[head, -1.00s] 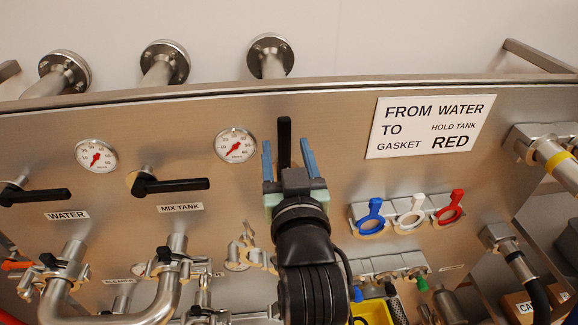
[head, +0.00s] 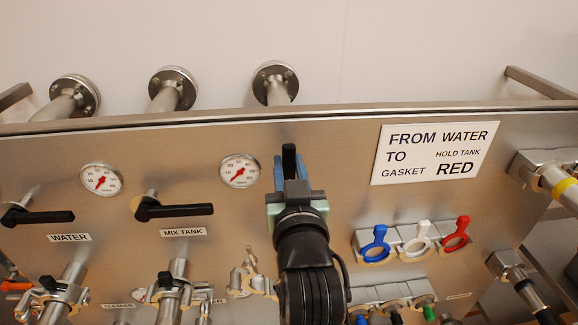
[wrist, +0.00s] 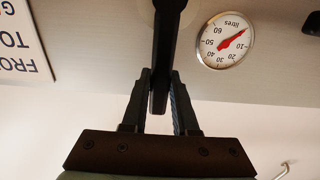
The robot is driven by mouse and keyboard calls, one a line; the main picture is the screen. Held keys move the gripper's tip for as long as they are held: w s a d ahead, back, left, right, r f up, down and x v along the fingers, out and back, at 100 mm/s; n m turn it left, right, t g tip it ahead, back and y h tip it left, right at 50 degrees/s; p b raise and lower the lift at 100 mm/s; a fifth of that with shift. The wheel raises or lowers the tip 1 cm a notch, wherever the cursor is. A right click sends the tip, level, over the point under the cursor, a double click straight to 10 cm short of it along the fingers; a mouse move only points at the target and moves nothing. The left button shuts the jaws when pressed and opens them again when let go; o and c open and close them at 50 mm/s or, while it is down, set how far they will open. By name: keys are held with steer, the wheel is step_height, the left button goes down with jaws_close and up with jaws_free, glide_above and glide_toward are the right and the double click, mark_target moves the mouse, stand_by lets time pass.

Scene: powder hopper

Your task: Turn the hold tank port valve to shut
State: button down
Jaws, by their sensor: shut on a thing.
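The third port valve's black handle (head: 289,158) stands upright on the steel panel, right of the MIX TANK valve; I take it as the hold tank valve, its label hidden behind my arm. My gripper (head: 290,172) is shut on this handle, with one blue-grey finger on each side. In the wrist view the handle (wrist: 166,45) runs down between the two fingertips (wrist: 162,88). The valve's pivot and pipe are hidden in the head view.
The WATER handle (head: 38,217) and MIX TANK handle (head: 175,210) lie horizontal at left. A gauge (head: 239,170) sits close left of my gripper. A sign (head: 436,153) and blue, white and red clamps (head: 417,238) are at right. Pipes crowd the panel below.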

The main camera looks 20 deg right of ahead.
steer(key=d+m, duration=0.2)
steer(key=m, duration=0.1)
steer(key=s+d+m, duration=0.1)
steer(key=shift+d+f+m, duration=0.1)
steer(key=shift+f+m, duration=0.3)
steer(key=d+m, duration=0.1)
steer(key=f+m, duration=0.1)
steer(key=m, duration=0.1)
steer(key=d+f+m, duration=0.1)
steer(key=shift+s+d+m, duration=0.3)
steer(key=shift+m, duration=0.1)
steer(key=shift+f, duration=0.15)
steer(key=f+m, duration=0.1)
steer(key=d+m, duration=0.1)
steer(key=m, duration=0.1)
steer(key=f+m, duration=0.1)
steer(key=shift+s+d+f+m, duration=0.25)
steer(key=shift+d+f+m, duration=0.05)
steer(key=shift+f, duration=0.05)
